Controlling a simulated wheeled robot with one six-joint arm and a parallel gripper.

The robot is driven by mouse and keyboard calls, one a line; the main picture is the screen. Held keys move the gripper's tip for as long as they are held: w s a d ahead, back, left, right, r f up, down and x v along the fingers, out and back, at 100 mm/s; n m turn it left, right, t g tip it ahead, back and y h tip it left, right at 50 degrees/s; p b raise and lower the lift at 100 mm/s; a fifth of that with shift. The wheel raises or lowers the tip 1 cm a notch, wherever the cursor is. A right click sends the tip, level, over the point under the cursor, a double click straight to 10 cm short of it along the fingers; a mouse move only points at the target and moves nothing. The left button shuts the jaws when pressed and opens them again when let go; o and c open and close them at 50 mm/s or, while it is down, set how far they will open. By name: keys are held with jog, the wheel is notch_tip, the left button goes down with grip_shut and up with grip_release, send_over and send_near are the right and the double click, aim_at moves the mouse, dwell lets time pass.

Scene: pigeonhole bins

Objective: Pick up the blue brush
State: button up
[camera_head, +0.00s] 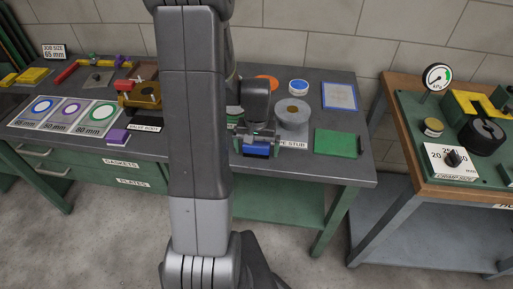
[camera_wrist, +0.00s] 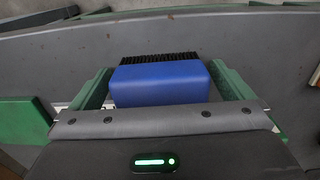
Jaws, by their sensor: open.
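The blue brush (camera_wrist: 160,84) has a blue block body and dark bristles along its far edge in the wrist view. My gripper (camera_wrist: 159,70) is open, with one green finger on each side of the brush. Narrow gaps seem to show between the fingers and the brush; I cannot tell if either touches it. In the head view the brush (camera_head: 257,151) shows as a blue strip under my gripper (camera_head: 257,144), near the front edge of the grey bench. My arm hides part of the bench there.
A grey pipe stub (camera_head: 292,118) stands just behind right of my gripper. A green pad (camera_head: 337,144) lies to the right. Size cards with rings (camera_head: 68,113) and a yellow part (camera_head: 145,95) are at left.

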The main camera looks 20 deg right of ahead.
aim_at(257, 143)
jog(key=c, duration=1)
notch_tip(257, 143, up, 10)
jog(key=shift+r, duration=0.1)
